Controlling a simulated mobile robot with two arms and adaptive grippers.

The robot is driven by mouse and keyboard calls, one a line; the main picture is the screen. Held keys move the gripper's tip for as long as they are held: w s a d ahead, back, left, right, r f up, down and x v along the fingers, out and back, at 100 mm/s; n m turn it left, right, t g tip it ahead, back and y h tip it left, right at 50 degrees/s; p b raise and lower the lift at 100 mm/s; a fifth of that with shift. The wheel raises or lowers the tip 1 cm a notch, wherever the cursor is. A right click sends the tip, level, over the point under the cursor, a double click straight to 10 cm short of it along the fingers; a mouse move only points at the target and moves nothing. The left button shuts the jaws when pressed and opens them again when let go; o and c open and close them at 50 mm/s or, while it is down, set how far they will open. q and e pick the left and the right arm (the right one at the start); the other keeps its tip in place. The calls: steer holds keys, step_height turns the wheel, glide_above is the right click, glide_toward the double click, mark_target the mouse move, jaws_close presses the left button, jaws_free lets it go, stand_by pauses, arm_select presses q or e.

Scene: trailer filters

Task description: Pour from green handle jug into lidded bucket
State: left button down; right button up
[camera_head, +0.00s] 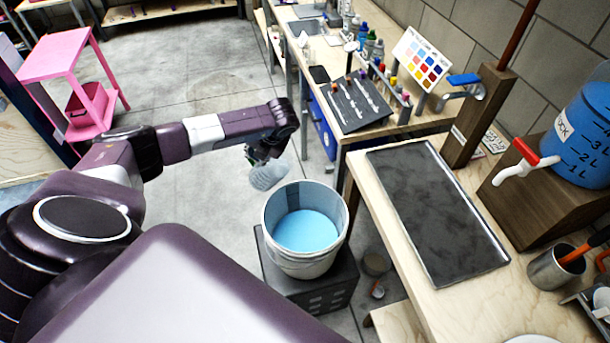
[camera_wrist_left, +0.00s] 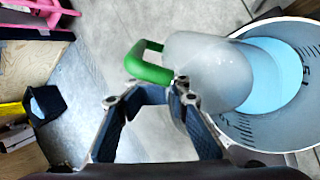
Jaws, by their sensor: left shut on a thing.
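My left gripper (camera_head: 264,154) is shut on the green handle jug (camera_head: 268,176), a translucent jug held just off the bucket's upper-left rim. In the left wrist view the jug (camera_wrist_left: 212,70) and its green handle (camera_wrist_left: 145,65) show at my fingertips (camera_wrist_left: 146,94); the jug overlaps the near edge of the bucket there. The jug looks tilted; I cannot tell what is in it. The bucket (camera_head: 297,263) is pale, open at the top with no lid on it, and holds light blue liquid (camera_head: 305,231). It also shows in the left wrist view (camera_wrist_left: 262,135). My right gripper is out of view.
The bucket stands on a dark crate-like stand (camera_head: 318,290). To the right, a wooden bench holds a black tray (camera_head: 438,210), a blue dispenser (camera_head: 585,130) with a red-handled tap (camera_head: 525,160), and a metal cup (camera_head: 553,268). A pink cart (camera_head: 62,60) stands at upper left. Open floor lies between.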

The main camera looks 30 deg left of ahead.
mark_target(269, 175)
arm_select(q)
steer(key=shift+d+f+y, duration=0.45)
steer(key=shift+d+y, duration=0.25)
steer(key=shift+d, duration=0.1)
stand_by(0.4)
steer(key=shift+f+y, duration=0.2)
steer(key=shift+y, duration=0.1)
steer(key=shift+d+f+b, duration=0.1)
steer(key=shift+d+b, duration=0.1)
steer(key=shift+b, duration=0.15)
steer(key=shift+d+f+y, duration=0.15)
steer(key=shift+f+y, duration=0.1)
steer(key=shift+y, duration=0.15)
steer(key=shift+s+d+f+b, duration=0.1)
steer(key=shift+b, duration=0.3)
steer(key=shift+d+y+b, duration=0.45)
steer(key=shift+y+b, duration=0.55)
steer(key=shift+b, duration=0.2)
stand_by(0.7)
steer(key=shift+s+d+f+t+y+b, duration=0.1)
steer(key=shift+d+f+t+y+b, duration=0.4)
steer(key=shift+b, duration=1.75)
stand_by(1.2)
